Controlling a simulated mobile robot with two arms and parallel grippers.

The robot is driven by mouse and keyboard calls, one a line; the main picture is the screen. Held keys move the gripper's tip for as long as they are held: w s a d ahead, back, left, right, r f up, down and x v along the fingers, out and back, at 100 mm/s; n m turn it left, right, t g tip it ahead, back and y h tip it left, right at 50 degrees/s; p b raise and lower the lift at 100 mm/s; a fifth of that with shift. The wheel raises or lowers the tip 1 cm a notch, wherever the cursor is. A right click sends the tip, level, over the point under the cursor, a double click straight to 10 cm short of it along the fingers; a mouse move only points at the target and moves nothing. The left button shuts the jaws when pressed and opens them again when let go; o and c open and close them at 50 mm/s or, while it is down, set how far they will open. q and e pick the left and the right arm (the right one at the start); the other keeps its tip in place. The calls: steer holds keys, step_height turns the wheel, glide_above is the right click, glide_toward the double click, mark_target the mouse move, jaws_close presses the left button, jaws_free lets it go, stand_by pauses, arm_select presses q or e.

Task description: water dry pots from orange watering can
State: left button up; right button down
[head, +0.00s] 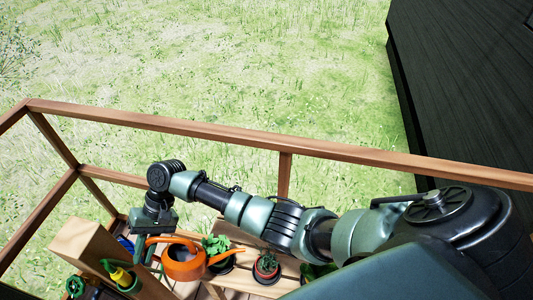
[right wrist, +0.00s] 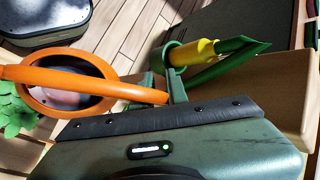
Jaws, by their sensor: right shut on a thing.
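The orange watering can (head: 184,268) is at the lower left of the head view, over the wooden deck. My right gripper (head: 153,250) is shut on its handle. The right wrist view shows the orange handle (right wrist: 137,91) running between the green fingers (right wrist: 166,88); the can's open top is at the left. A pot with a leafy green plant (head: 216,245) is just right of the can. A dark pot with a small plant (head: 267,267) is farther right. I cannot tell whether their soil is dry. My left gripper is not in view.
A wooden ledge (head: 87,243) is left of the can. A green holder with a yellow-handled tool (head: 119,274) is beside it and close to the fingers in the right wrist view (right wrist: 196,52). A wooden railing (head: 200,128) runs behind, with grass beyond. A dark wall (head: 465,80) stands right.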

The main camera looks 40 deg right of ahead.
mark_target(163, 241)
arm_select(q)
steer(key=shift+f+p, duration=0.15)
steer(key=shift+p, duration=0.15)
arm_select(e)
steer(key=shift+s+d+r+t+y, duration=0.3)
steer(key=shift+s+d+y, duration=0.2)
steer(key=shift+d, duration=0.25)
steer(key=shift+s+d+r+n, duration=0.2)
steer(key=shift+s+d+n, duration=0.1)
steer(key=shift+d, duration=0.1)
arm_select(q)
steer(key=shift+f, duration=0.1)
arm_select(e)
steer(key=shift+s+d+r+t+y, duration=0.3)
steer(key=shift+s+d+r+y, duration=0.15)
steer(key=shift+d+r+y, duration=0.35)
stand_by(1.1)
